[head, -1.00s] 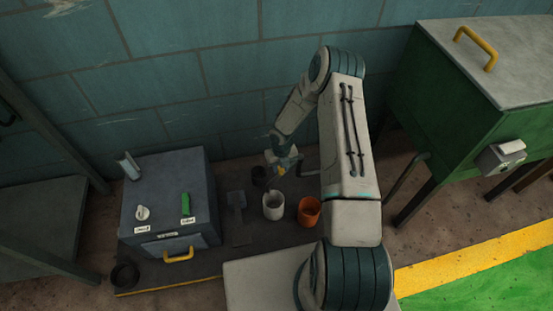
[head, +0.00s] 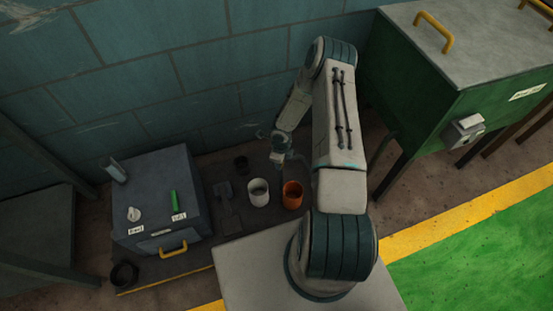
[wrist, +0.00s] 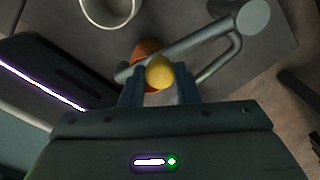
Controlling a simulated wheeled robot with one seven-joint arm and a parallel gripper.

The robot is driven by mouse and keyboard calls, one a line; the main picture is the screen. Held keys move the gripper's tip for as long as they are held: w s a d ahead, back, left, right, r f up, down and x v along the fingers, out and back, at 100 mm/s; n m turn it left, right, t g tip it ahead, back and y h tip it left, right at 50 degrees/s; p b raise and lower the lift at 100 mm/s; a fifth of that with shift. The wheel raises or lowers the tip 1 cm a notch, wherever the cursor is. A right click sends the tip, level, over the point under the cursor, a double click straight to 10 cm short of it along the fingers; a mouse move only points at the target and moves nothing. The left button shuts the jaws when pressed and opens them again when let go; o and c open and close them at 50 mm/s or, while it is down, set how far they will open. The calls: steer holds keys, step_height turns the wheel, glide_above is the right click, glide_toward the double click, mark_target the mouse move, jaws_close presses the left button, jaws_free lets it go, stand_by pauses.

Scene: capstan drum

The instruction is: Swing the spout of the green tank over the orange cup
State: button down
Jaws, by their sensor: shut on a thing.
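The green tank (head: 425,95) stands at the right in the head view, on dark legs. The orange cup (head: 292,196) stands on the dark floor plate, right of the white cup (head: 258,193). My gripper (head: 281,158) is behind the cups, towards the wall. In the wrist view my gripper (wrist: 160,82) is shut on a yellow ball knob (wrist: 160,70) at the grey spout (wrist: 190,45). The spout crosses in front of the orange cup (wrist: 147,48), which is largely hidden there. I cannot tell whether the spout's end is over the cup.
A grey cabinet (head: 160,205) with a green lever and yellow handle stands at the left. The block wall is close behind. Green floor (head: 480,250) lies open at the right.

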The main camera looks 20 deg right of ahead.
steer(key=shift+s+d, duration=0.1)
steer(key=shift+d, duration=0.15)
steer(key=c, duration=1.1)
jaws_free()
step_height(320, 180, up, 14)
steer(key=p, duration=0.7)
steer(key=shift+f, duration=0.15)
